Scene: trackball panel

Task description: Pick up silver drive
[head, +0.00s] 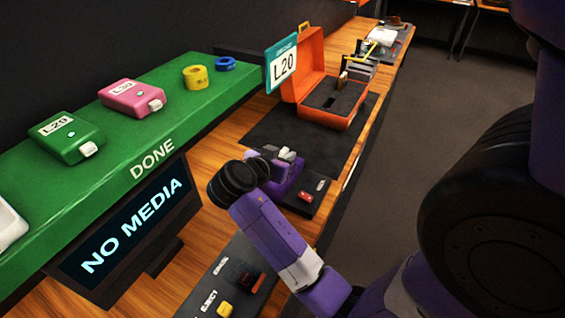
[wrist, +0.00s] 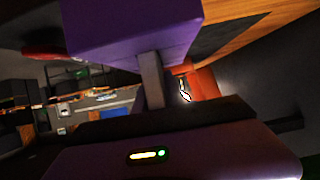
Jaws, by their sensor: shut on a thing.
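My gripper (head: 284,170) is low over the dark panel with the red button, just in front of the open orange case. A small pale grey piece, which looks like the silver drive (head: 287,153), shows at its jaws. In the wrist view a narrow grey bar (wrist: 151,80) stands between the purple block above and the dark edge below. My gripper is shut on it. Much of the drive is hidden by the jaws, and I cannot tell whether it touches the panel.
The green DONE shelf (head: 190,125) holds a green case, a pink case and tape rolls. A screen (head: 125,235) reads NO MEDIA. An EJECT panel (head: 232,283) lies nearer.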

